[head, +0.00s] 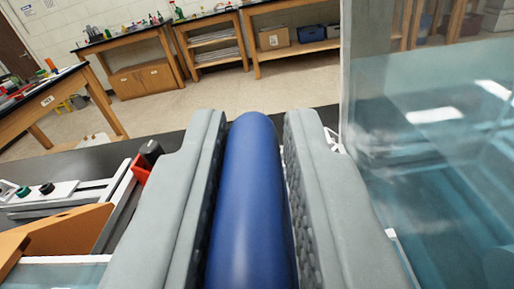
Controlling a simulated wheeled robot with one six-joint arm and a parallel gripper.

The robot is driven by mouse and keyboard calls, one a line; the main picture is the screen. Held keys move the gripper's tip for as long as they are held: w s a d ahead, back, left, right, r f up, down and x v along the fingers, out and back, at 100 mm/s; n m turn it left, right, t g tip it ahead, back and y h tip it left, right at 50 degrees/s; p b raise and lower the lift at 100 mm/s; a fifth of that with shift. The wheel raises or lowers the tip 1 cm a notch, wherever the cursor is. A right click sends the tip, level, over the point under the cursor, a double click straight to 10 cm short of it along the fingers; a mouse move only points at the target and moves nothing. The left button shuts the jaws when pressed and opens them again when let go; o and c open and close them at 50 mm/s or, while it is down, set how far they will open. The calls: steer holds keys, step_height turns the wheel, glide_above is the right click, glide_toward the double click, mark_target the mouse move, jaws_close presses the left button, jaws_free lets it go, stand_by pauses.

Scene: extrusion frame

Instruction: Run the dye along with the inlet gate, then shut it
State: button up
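My gripper (252,122) reaches forward in the middle of the head view. Its two grey fingers with dark ribbed pads lie along both sides of a blue cylinder (249,205) and appear closed on it. The cylinder is smooth and round-ended, pointing away from me; its near end is cut off by the frame. I cannot tell whether it is a gate handle or a dye holder. A clear-walled tank (425,75) with bluish water (430,180) stands at the right. No dye is distinguishable in the water, and no gate can be made out.
At the left are a white panel (62,198) with green and black knobs, an orange-brown block (65,232) and a red piece (139,168) with a black knob (150,152). Wooden lab benches (205,20) stand far behind across open floor.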

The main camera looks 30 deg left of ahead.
steer(key=o, duration=0.3)
steer(key=shift+f, duration=0.1)
steer(key=shift+s, duration=0.1)
steer(key=v, duration=1.7)
steer(key=shift+s, duration=0.1)
